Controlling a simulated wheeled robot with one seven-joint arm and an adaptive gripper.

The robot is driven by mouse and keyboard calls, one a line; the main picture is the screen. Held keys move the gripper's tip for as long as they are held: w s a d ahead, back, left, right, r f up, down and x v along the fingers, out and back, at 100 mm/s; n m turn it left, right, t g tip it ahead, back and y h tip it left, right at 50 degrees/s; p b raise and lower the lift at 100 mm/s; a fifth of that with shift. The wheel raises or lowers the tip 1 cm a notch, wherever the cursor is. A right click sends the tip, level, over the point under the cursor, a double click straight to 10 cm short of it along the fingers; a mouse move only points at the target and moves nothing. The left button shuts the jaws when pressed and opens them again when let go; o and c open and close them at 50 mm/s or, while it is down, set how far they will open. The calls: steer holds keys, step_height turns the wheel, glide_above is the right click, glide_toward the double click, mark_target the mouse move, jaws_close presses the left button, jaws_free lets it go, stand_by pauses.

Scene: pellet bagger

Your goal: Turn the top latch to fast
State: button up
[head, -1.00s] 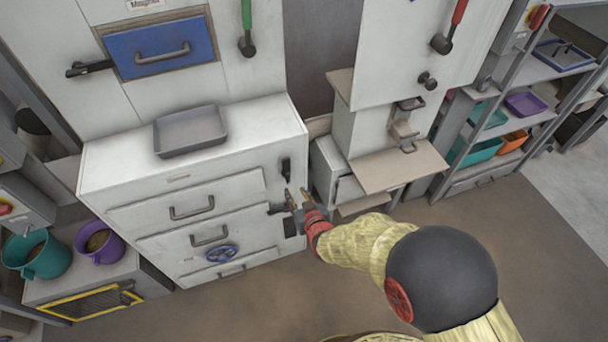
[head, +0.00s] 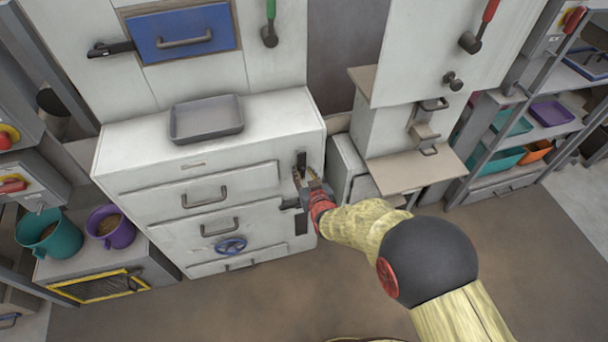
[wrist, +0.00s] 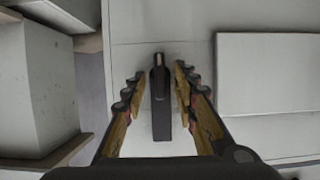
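The top latch is a dark upright bar (head: 301,158) near the upper right corner of the white drawer cabinet's front. In the wrist view the latch (wrist: 160,105) stands lengthwise between my fingers, with a pale pin at its far end. My gripper (head: 304,174) is open at the latch in the head view. In the wrist view my gripper (wrist: 160,74) has one finger on each side of the latch, with a visible gap on both sides. A lower dark latch (head: 289,204) points sideways below it, partly behind my gripper.
The cabinet carries a grey tray (head: 206,119) on top and drawers with bar handles, plus a blue handwheel (head: 230,246). A machine with a tan shelf (head: 412,172) stands close to the right of my gripper. Open floor lies in front.

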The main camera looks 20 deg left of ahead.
steer(key=shift+c, duration=0.5)
jaws_close()
steer(key=n, duration=0.1)
steer(key=n+t+h, duration=0.1)
steer(key=shift+s+a+n, duration=0.15)
steer(key=shift+a+n, duration=0.1)
steer(key=shift+n, duration=0.05)
steer(key=n, duration=0.1)
steer(key=n+t+h+p, duration=0.1)
steer(key=shift+s+a+f+n+h, duration=0.1)
steer(key=shift+f+n+h, duration=0.05)
steer(key=shift+n+h, duration=0.15)
steer(key=n, duration=0.1)
steer(key=n+t+h, duration=0.1)
steer(key=n+t, duration=0.1)
steer(key=n, duration=0.1)
steer(key=shift+a+f, duration=0.15)
steer(key=shift+f, duration=0.1)
steer(key=shift+f+n+t+h+b, duration=0.1)
steer(key=shift+n+t+h+b, duration=0.1)
steer(key=shift+n+t, duration=0.65)
steer(key=shift+f+n+t+h+b, duration=0.15)
steer(key=shift+n+t, duration=0.2)
steer(key=shift+n, duration=1)
steer(key=shift+r, duration=0.1)
